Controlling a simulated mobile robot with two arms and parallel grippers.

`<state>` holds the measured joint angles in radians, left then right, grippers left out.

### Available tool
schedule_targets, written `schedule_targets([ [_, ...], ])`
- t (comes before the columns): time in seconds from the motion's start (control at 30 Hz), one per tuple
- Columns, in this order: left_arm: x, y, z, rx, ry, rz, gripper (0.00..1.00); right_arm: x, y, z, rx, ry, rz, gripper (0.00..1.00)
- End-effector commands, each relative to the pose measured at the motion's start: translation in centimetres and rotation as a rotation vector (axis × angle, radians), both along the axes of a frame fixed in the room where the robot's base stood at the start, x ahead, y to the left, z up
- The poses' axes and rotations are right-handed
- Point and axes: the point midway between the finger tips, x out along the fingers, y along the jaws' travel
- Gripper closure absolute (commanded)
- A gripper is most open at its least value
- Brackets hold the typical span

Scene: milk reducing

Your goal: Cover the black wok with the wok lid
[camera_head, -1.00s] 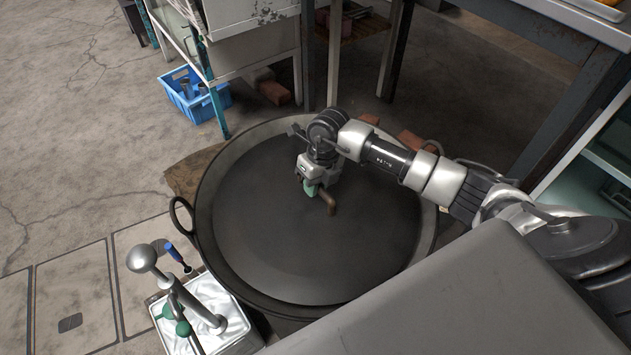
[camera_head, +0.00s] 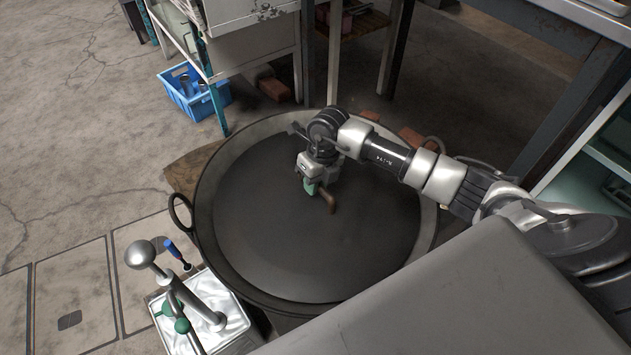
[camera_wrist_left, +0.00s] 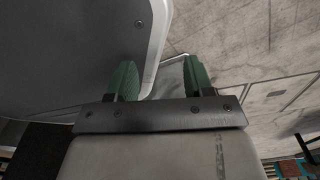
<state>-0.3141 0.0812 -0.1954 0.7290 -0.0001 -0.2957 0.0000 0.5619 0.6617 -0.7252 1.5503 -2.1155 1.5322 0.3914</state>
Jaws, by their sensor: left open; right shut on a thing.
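The black wok (camera_head: 204,235) is a wide, round pan with a loop handle on its left side. The wok lid (camera_head: 290,250) appears as a dark, smooth disc within the wok's rim, with a brown handle (camera_head: 328,200) near its middle. My right gripper (camera_head: 312,188), with green fingers, is shut on the brown handle. Whether the lid rests on the wok or is held just above it, I cannot tell. My left gripper (camera_wrist_left: 160,78) is open and empty in the left wrist view, its two green fingers apart.
A white tray (camera_head: 240,340) and a silver, round-knobbed fixture (camera_head: 140,254) stand at the lower left, near a blue-handled tool (camera_head: 176,254). A blue crate (camera_head: 203,108) sits behind. A metal table (camera_head: 560,120) stands at the right. The floor at left is mostly clear.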

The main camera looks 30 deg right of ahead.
Motion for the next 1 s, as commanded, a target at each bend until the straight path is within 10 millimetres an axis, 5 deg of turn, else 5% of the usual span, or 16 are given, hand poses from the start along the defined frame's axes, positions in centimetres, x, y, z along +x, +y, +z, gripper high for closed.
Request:
schedule_targets([
  [0.73, 0.5, -0.2, 0.1, -0.001, 0.003, 0.002, 0.48, 0.1, 0.0, -0.3, 0.002, -0.004, -0.001, 1.0],
  [0.77, 0.6, -0.2, 0.2, -0.001, 0.001, 0.002, 0.48, 0.1, 0.0, -0.2, 0.002, -0.004, 0.0, 0.78],
  [0.8, 0.8, -0.3, 0.3, -0.002, -0.002, 0.002, 0.48, 0.1, 0.0, -0.2, 0.002, -0.004, 0.0, 0.72],
  [0.93, 1.0, -0.3, 0.3, -0.003, -0.007, 0.003, 0.48, 0.1, 0.0, -0.3, 0.0, -0.002, 0.0, 0.52],
  [1.0, 1.0, -0.3, 0.3, -0.002, -0.006, 0.003, 0.48, 0.1, 0.0, -0.3, 0.0, -0.002, 0.0, 0.52],
])
